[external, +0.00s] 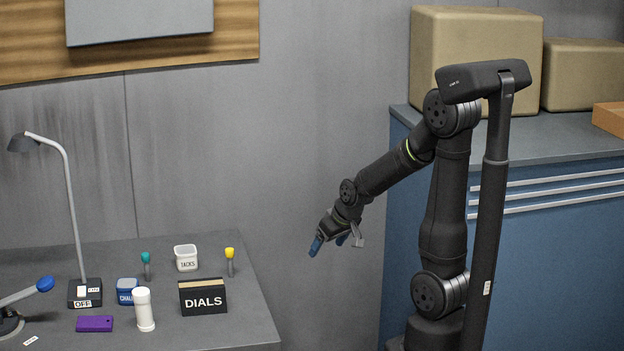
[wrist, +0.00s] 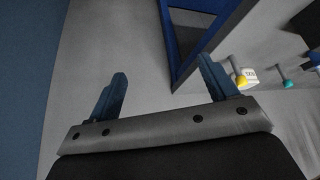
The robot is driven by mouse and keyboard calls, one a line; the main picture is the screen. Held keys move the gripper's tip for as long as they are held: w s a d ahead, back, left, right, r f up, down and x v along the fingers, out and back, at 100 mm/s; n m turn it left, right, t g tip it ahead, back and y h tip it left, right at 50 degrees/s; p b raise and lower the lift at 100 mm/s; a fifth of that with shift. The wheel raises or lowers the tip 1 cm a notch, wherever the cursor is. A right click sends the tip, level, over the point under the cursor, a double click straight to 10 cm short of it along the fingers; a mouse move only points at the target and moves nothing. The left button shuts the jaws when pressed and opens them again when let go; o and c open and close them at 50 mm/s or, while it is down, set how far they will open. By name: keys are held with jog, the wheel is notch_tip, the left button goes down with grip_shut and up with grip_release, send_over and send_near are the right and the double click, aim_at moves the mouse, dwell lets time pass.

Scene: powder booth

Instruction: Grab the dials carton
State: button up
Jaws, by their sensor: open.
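The dials carton (external: 203,297) is a black box with white "DIALS" lettering and a tan band along its top. It stands upright near the front right of the grey table in the external view. My gripper (external: 328,242) is open and empty. It hangs in the air beyond the table's right edge, up and to the right of the carton, and apart from it. In the wrist view my gripper (wrist: 165,92) shows two blue fingers spread wide with nothing between them. I cannot make out the carton in the wrist view.
A white tacks tub (external: 186,259), a yellow-topped item (external: 230,262), a teal-topped item (external: 146,265), a white bottle (external: 144,310), a blue chalk tub (external: 127,291) and a purple box (external: 94,323) surround the carton. A lamp (external: 70,200) stands left. The table's right side is clear.

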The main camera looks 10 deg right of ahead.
jog(key=a+r+n+g+y, duration=0.15)
jog(key=a+n, duration=0.25)
jog(key=a, duration=0.5)
jog(key=a+r+n+g, duration=0.1)
jog(key=a+r+n, duration=0.2)
jog(key=a, duration=0.6)
jog(key=n+g, duration=0.3)
jog(key=n, duration=0.2)
send_near(202, 284)
jog(key=x, duration=0.7)
jog(key=shift+w+a+f, duration=0.1)
jog(key=shift+w+f, duration=0.25)
jog(key=shift+w, duration=0.05)
jog(key=shift+s+x, duration=0.15)
jog(key=shift+x, duration=1.1)
jog(key=shift+s+x, duration=0.1)
jog(key=shift+x, duration=1.2)
jog(key=shift+f, duration=0.2)
jog(key=c, duration=1.3)
